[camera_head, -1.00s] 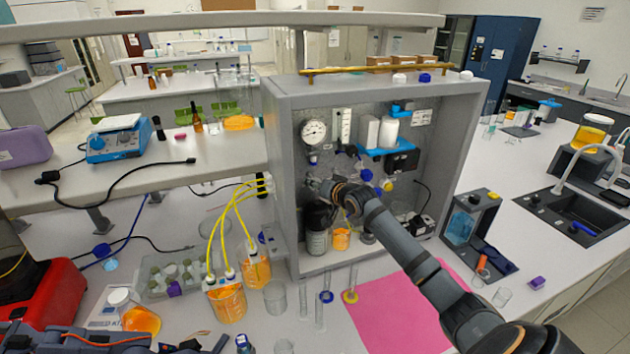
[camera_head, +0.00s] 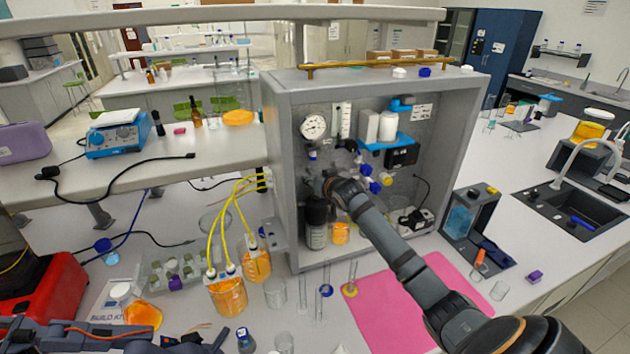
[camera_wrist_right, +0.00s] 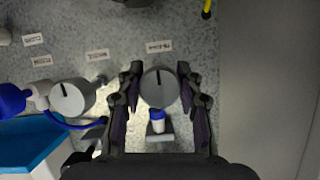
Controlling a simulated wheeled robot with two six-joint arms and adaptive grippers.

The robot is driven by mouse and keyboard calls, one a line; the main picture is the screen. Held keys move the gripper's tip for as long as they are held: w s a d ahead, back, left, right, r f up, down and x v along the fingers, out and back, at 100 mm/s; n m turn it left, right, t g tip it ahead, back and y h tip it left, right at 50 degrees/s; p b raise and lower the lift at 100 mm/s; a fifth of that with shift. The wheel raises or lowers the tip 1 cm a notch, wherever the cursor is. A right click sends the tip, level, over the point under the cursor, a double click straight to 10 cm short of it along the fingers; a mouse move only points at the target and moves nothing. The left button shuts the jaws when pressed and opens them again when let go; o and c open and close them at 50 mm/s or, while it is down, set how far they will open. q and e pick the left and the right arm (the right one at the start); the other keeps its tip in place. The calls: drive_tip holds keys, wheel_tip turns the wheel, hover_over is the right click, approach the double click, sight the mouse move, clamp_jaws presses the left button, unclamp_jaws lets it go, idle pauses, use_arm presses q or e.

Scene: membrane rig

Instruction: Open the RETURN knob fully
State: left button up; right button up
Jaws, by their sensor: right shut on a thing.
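My right gripper (camera_wrist_right: 160,96) has its two fingers on either side of a round grey knob (camera_wrist_right: 160,86) with a dark pointer line, and is shut on it. The pointer line runs nearly up and down in the wrist view. The label above this knob appears upside down and is too small to read surely. In the head view my right gripper (camera_head: 318,186) reaches into the grey cabinet at the back panel's left side; the wrist largely hides the knob. My left gripper (camera_head: 205,346) is partly cut off at the bottom edge, far from the panel.
A second grey knob (camera_wrist_right: 72,98) sits left of the held one in the wrist view, beside a blue-capped fitting (camera_wrist_right: 14,98). The cabinet (camera_head: 283,180) has a side wall close to my right wrist. A dark bottle (camera_head: 316,222) stands below it.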

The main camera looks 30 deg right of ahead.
drive_tip(key=shift+s+f, duration=0.1)
drive_tip(key=shift+f, duration=0.15)
drive_tip(key=o, duration=1.2)
drive_tip(key=shift+r, duration=0.15)
drive_tip(key=v, duration=0.7)
drive_tip(key=shift+s, duration=0.2)
drive_tip(key=shift+w+a+r, duration=0.1)
